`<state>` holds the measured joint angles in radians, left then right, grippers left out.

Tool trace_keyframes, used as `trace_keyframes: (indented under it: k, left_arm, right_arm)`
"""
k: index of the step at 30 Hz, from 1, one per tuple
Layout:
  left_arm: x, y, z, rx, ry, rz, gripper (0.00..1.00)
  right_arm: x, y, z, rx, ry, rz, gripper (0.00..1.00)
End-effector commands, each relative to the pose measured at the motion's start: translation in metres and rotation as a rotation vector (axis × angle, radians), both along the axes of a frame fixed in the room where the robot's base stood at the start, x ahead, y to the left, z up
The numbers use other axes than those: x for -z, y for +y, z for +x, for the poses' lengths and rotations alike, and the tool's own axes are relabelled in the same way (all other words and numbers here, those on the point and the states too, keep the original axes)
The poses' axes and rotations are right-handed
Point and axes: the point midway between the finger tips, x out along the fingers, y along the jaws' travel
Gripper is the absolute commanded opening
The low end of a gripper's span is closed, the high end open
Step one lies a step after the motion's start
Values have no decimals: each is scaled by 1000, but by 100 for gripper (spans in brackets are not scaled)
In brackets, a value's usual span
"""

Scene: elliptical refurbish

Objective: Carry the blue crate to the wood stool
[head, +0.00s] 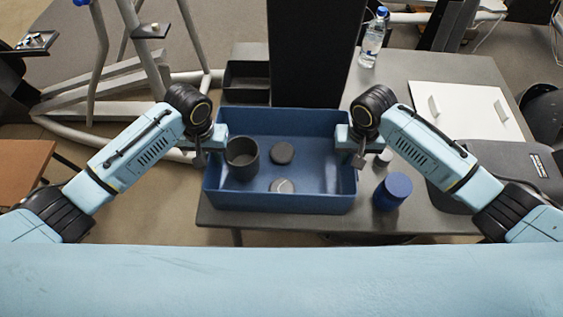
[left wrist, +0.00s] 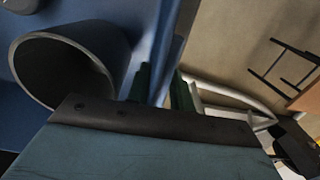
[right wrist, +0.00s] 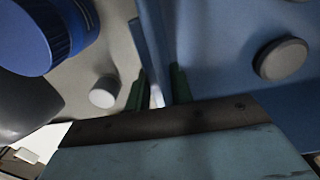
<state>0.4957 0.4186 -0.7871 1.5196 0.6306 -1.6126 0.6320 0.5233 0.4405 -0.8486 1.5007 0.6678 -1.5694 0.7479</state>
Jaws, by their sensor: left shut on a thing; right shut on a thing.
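The blue crate (head: 300,200) is at the front left of the grey table in the head view, holding a dark cup (head: 242,165) and two round grey discs (head: 282,152) (head: 282,187). My left gripper (head: 212,142) is shut on the crate's left wall, which runs between its fingers in the left wrist view (left wrist: 160,90). My right gripper (head: 347,143) is shut on the right wall, also between its fingers in the right wrist view (right wrist: 158,92). I cannot tell whether the crate touches the table. The wood stool (head: 22,168) shows partly at the left edge.
On the table (head: 420,222), a blue-lidded jar (head: 392,191) and a small white item (head: 384,158) stand close to the crate's right side. A bottle (head: 373,38) and a dark bin (head: 247,82) are behind. A grey metal frame (head: 100,80) stands on the left floor.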

Motion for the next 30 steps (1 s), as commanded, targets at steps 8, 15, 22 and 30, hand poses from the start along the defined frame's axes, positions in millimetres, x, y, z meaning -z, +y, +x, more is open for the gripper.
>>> trace_keyframes:
  k: [8, 15, 22, 30]
  left_arm:
    - [-1, 0, 1, 0, -2, -2, 0]
    - [-7, 0, 1, 0, -2, -2, 0]
    - [-25, 0, 1, 0, -2, -2, 0]
    - [-47, 0, 1, -1, -2, -3, 0]
  right_arm:
    - [-1, 0, 1, 0, -2, 1, 0]
    - [-7, 0, 1, 0, -2, 1, 0]
    - [-24, 0, 1, 1, -2, 1, 0]
    - [-47, 0, 1, 1, -2, 1, 0]
